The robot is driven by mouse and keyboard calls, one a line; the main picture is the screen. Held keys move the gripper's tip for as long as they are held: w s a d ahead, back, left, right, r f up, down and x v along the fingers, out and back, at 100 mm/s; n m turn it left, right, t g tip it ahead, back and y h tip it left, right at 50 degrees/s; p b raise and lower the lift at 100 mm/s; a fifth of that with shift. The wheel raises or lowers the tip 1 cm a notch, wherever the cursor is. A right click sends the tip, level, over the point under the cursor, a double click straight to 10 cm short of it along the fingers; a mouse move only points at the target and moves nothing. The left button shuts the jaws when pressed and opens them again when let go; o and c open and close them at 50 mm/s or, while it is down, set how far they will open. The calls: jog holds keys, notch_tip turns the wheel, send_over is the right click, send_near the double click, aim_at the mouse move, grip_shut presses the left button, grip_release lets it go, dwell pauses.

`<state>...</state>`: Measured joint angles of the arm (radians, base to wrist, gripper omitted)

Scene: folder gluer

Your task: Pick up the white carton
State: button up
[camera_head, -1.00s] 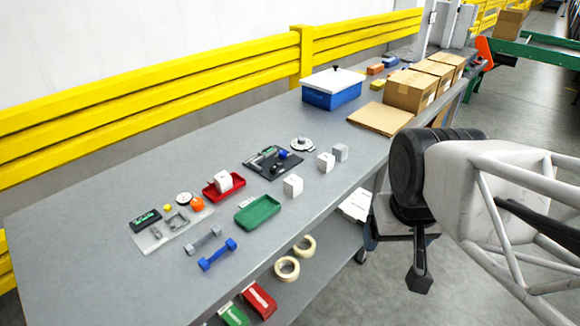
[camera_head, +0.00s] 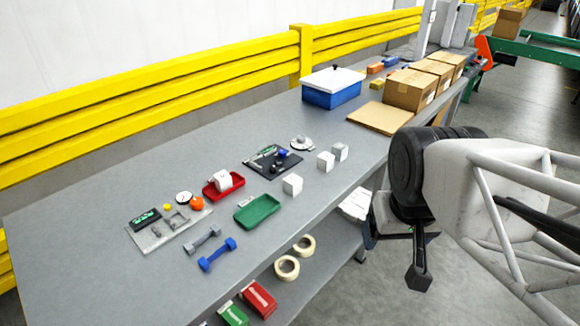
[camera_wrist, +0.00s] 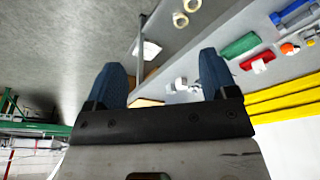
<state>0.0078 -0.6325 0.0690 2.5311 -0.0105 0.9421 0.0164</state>
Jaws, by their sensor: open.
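Several small white cartons are in view, and I cannot tell which one the task means. In the head view, one white carton (camera_head: 292,185) stands alone near the table's front edge. Two more, a white carton (camera_head: 325,161) and a greyer carton (camera_head: 340,151), stand farther back to its right. Another white carton (camera_head: 223,178) sits in the red tray (camera_head: 212,193). My gripper (camera_head: 397,254) hangs beyond the front edge, to the right of the cartons and apart from them. In the wrist view my gripper (camera_wrist: 162,78) is open and empty, its right finger partly covering the table items.
A green tray (camera_head: 257,212), a black board (camera_head: 272,161) and blue dumbbell (camera_head: 217,254) lie near the cartons. A blue bin (camera_head: 331,94) and brown boxes (camera_head: 408,92) stand farther back. Yellow rails (camera_head: 150,90) run behind the table. Tape rolls (camera_head: 287,267) lie on the lower shelf.

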jog(key=w+a+n, duration=0.2)
jog(key=w, duration=0.9)
jog(key=n+g, duration=0.3)
jog(key=n, duration=0.4)
send_over(292, 179)
jog(key=f, duration=1.6)
jog(key=shift+s+d, duration=0.1)
jog(key=shift+s, duration=0.15)
jog(key=shift+w+f, duration=0.15)
jog(key=shift+f, duration=0.1)
jog(key=shift+f, duration=1.2)
jog(key=shift+f, duration=0.1)
